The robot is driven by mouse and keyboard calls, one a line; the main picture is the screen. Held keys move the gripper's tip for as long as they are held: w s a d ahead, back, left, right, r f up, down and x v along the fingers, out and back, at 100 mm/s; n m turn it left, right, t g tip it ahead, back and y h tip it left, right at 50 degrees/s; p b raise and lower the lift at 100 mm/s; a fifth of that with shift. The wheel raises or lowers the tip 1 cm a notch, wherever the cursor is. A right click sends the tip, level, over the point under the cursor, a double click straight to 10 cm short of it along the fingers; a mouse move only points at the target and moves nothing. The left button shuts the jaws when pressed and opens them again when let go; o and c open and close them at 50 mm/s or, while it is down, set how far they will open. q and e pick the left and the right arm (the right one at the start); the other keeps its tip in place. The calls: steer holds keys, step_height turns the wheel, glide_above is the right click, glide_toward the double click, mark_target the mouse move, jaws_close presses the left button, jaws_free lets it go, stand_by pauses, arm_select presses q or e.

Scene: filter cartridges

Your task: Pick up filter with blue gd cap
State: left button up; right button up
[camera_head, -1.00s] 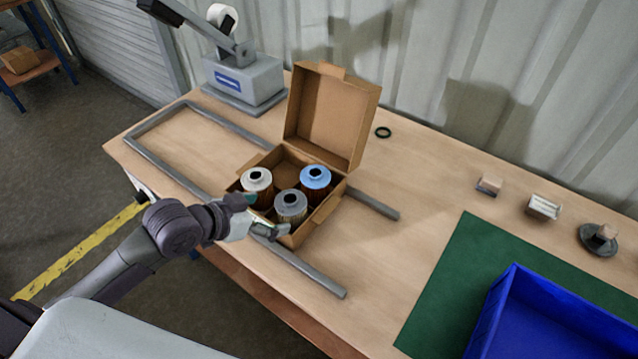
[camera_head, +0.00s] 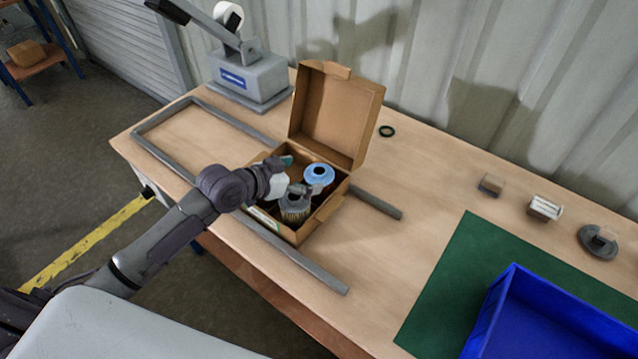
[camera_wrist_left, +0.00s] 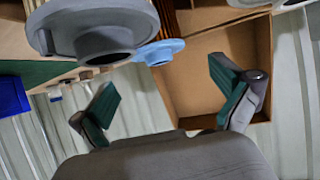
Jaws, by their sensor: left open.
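The filter with the blue cap (camera_head: 319,174) stands in the right back part of the open cardboard box (camera_head: 333,206). My left gripper (camera_head: 303,175) is open over the box, with one finger near the blue cap and the other towards the back left. In the left wrist view, the blue cap (camera_wrist_left: 160,50) shows between and beyond the green-padded fingers (camera_wrist_left: 170,98), with nothing between them. The large grey cap (camera_wrist_left: 95,28) is close at upper left. My right gripper is not in view.
The box's lid (camera_head: 336,115) stands up at the back. Grey rails (camera_head: 290,258) lie around the box. A blue bin (camera_head: 545,320) sits on a green mat (camera_head: 440,285) at right. A grey press (camera_head: 247,75) stands at back left. The table between box and mat is clear.

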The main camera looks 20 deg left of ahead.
mark_target(316, 172)
arm_select(q)
steer(key=x, duration=0.4)
steer(key=shift+s, duration=0.1)
steer(key=shift+c, duration=1.2)
steer(key=c, duration=1.3)
